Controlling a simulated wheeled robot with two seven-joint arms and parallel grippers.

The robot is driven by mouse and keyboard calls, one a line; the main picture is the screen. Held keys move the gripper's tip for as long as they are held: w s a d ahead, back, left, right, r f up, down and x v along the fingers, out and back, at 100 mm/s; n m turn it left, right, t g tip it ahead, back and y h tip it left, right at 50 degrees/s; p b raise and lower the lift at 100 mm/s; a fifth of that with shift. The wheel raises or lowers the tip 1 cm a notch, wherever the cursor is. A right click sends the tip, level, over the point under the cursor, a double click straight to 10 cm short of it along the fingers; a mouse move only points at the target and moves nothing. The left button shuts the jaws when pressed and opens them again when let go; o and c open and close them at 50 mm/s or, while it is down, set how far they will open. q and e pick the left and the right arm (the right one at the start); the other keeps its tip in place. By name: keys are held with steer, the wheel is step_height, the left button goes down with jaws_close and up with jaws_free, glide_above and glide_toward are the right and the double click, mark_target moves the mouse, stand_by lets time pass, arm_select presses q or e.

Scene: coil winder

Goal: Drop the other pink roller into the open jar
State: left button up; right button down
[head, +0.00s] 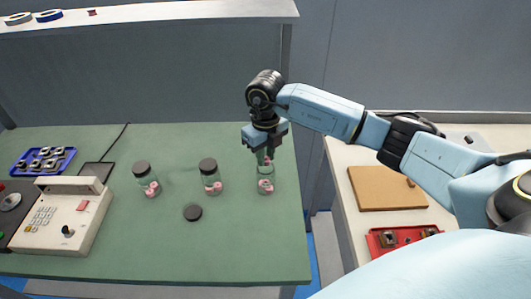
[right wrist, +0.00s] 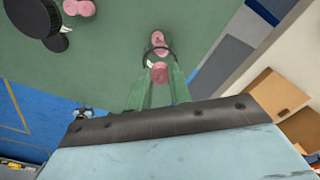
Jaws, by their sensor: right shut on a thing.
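My right gripper (head: 265,155) points down right above the open jar (head: 265,186), a clear glass jar near the green table's right side. Its green fingers are shut on a pink roller (right wrist: 159,73), seen between the fingertips in the right wrist view. The roller appears at or just above the jar's mouth; I cannot tell whether it is inside the rim. Pink rollers (head: 266,187) lie in the bottom of the jar, and they also show past the held roller in the right wrist view (right wrist: 158,40). My left gripper is not in view.
Two jars with dark lids, one in the middle (head: 211,181) and one at left (head: 147,184), hold pink rollers. A loose dark lid (head: 192,212) lies on the green table (head: 235,240). A winder machine (head: 62,218) and blue tray (head: 68,161) stand left.

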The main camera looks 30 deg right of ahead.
steer(key=shift+f, duration=0.3)
steer(key=c, duration=1.2)
jaws_free()
steer(key=shift+r, duration=0.1)
step_height(320, 180, up, 13)
steer(key=shift+r, duration=0.15)
steer(key=shift+s, duration=0.1)
